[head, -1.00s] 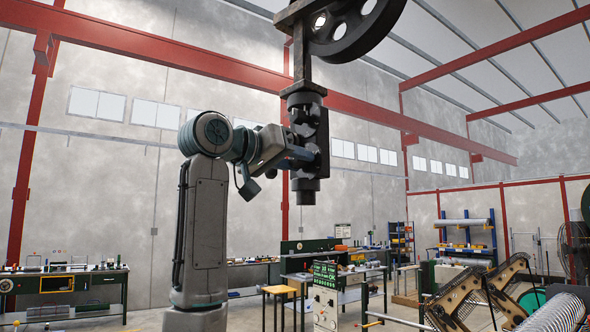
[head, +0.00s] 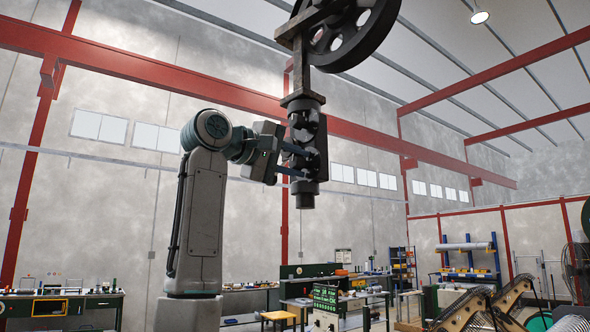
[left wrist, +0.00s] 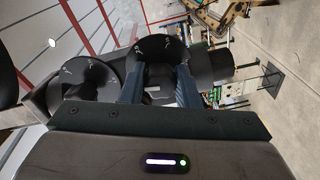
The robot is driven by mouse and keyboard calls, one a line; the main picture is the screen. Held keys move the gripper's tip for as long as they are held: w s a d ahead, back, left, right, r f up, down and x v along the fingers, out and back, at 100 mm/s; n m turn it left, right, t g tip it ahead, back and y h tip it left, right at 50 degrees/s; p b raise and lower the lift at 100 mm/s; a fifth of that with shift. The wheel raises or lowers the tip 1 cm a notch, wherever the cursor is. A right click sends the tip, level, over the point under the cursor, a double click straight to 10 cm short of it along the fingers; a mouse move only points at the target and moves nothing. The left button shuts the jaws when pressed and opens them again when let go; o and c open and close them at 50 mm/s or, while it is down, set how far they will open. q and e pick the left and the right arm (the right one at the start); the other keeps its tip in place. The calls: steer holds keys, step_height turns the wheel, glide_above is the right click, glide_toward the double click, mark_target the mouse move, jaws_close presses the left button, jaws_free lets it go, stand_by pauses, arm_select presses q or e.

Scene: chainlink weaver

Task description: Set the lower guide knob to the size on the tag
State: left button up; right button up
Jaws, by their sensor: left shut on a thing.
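The dark guide block (head: 306,150) hangs on a rod under a big wheel, with an upper knob (head: 303,121) and a lower knob (head: 310,161) on it. My left gripper (head: 297,161) reaches in from the left, its two blue fingers at the lower knob. In the left wrist view, the left gripper (left wrist: 160,85) is shut on the grip of the lower knob (left wrist: 160,47), one finger on each side. Pale marks show on its round dial, too small to read. The upper knob (left wrist: 92,78) is free at the left. I cannot make out the size tag. My right gripper is out of view.
The spoked wheel (head: 352,35) is just above the guide block. A control panel with a green display (head: 325,297) and workbenches (head: 62,308) stand well below. A machine with tan arms (head: 470,307) is at the lower right. Open air surrounds the block's left side.

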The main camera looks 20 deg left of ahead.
arm_select(q)
steer(key=shift+n+b, duration=0.4)
steer(key=shift+n, duration=0.5)
steer(key=o, duration=1)
steer(key=shift+c, duration=0.2)
steer(key=shift+w+f, duration=0.1)
